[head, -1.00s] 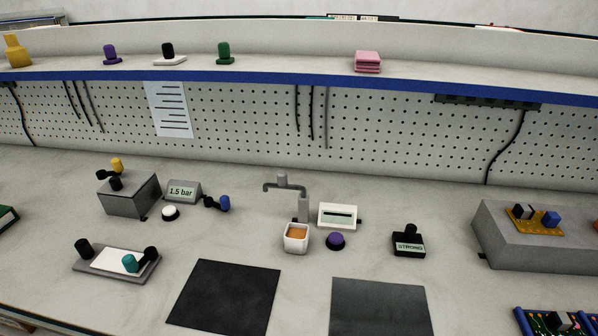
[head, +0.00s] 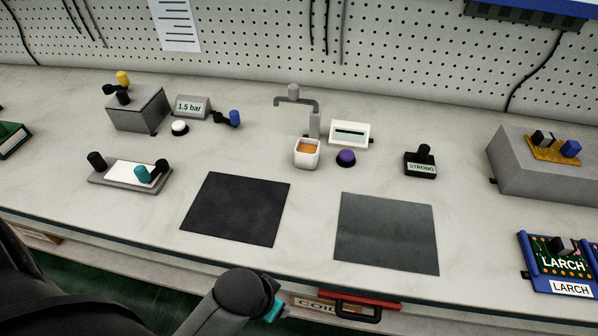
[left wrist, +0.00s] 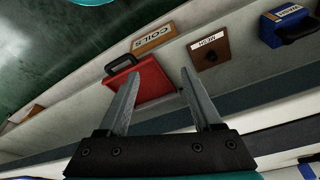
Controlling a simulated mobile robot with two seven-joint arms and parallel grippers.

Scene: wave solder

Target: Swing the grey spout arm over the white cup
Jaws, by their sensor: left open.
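The grey spout arm (head: 296,101) reaches left from the top of its post (head: 315,125), and its tip hangs to the left of the white cup. The white cup (head: 306,161) stands upright on the bench at the foot of the post and holds something orange. In the head view only my left arm shows, low at the front, and its fingers are out of frame. In the left wrist view my left gripper (left wrist: 160,92) is open and empty, with the bench's front and a red drawer behind its fingers. My right gripper is in neither view.
A white display box (head: 350,134) and a purple button (head: 346,158) stand right of the cup. A black stamp (head: 421,163) is farther right. Dark mats (head: 236,208) lie in front. The red drawer (left wrist: 137,86) has a handle at the bench's front.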

